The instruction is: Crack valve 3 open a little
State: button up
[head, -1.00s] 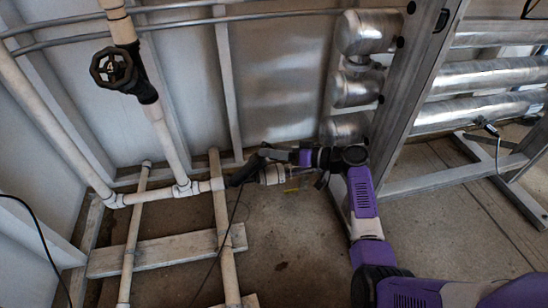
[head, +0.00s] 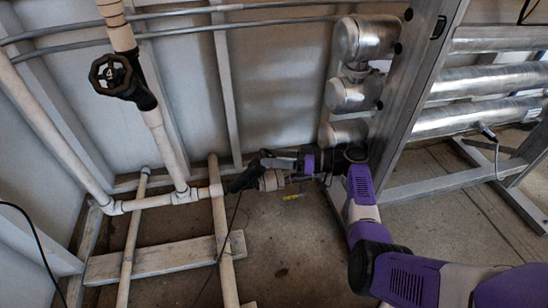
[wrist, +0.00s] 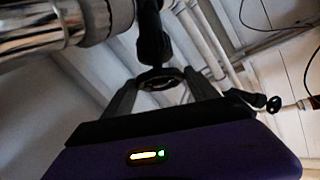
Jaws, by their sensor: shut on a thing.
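In the head view, a black valve body (head: 243,180) sits at the right end of the low white pipe run. My gripper (head: 266,160) is at this valve, and most of its handwheel is hidden there. In the wrist view, my gripper (wrist: 162,84) has its two fingers on either side of a dark round handwheel (wrist: 160,74), shut on it. The black valve stem and body (wrist: 152,35) extend beyond the wheel. No number can be read on this wheel. Another black handwheel, marked 4 (head: 110,75), is on the upright pipe at upper left.
Shiny metal cylinders (head: 352,95) and a grey steel frame post (head: 405,90) stand close behind and right of my arm. White pipes (head: 150,202) and a wooden board (head: 160,257) lie low at left. A thin cable hangs near the valve. Open floor lies at front centre.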

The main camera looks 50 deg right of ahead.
jog(key=o, duration=1.3)
jog(key=shift+a+m, duration=0.1)
jog(key=shift+m, duration=0.3)
